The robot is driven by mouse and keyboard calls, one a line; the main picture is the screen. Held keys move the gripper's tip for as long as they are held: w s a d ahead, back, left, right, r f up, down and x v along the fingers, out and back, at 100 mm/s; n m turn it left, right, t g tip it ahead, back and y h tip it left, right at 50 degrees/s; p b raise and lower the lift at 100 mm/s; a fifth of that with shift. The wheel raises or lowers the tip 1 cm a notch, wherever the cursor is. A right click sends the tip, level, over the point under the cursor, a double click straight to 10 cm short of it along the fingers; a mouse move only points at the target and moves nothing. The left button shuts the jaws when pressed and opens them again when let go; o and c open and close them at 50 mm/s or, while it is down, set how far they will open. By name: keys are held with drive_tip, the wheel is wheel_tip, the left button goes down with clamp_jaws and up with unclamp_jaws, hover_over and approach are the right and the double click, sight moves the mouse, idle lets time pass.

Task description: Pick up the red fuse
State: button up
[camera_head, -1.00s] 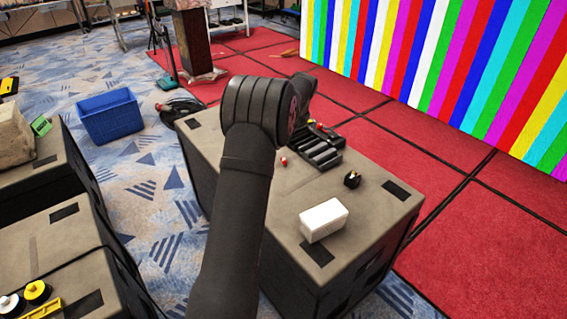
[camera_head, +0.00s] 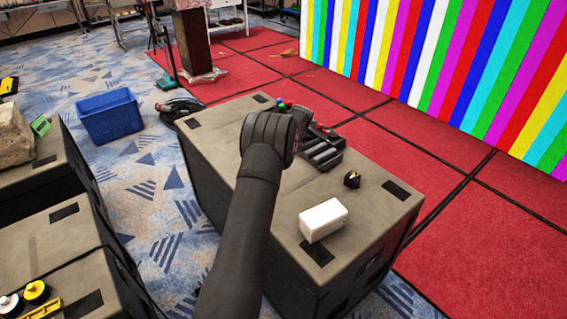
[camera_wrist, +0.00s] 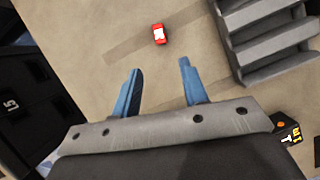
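The red fuse (camera_wrist: 159,34), a small red piece with a white marking, lies on the tan case top (camera_wrist: 95,60) in the wrist view. My gripper (camera_wrist: 160,86) is open and empty, its two blue fingers spread apart. In the wrist view the fuse appears beyond the fingertips, roughly in line with the gap between them. The fuse is apart from both fingers. In the head view my arm hides the fuse and the fingers.
A dark slotted tray (camera_head: 322,156) stands right of the fuse; it also shows in the wrist view (camera_wrist: 268,42). A small black item (camera_head: 352,180) and a white box (camera_head: 323,219) are nearer on the case. Small coloured pieces (camera_head: 284,104) lie at the far edge.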

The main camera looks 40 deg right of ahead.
drive_tip(key=shift+x, duration=4.4)
drive_tip(key=shift+w+d, duration=0.1)
drive_tip(key=shift+d, duration=0.1)
clamp_jaws()
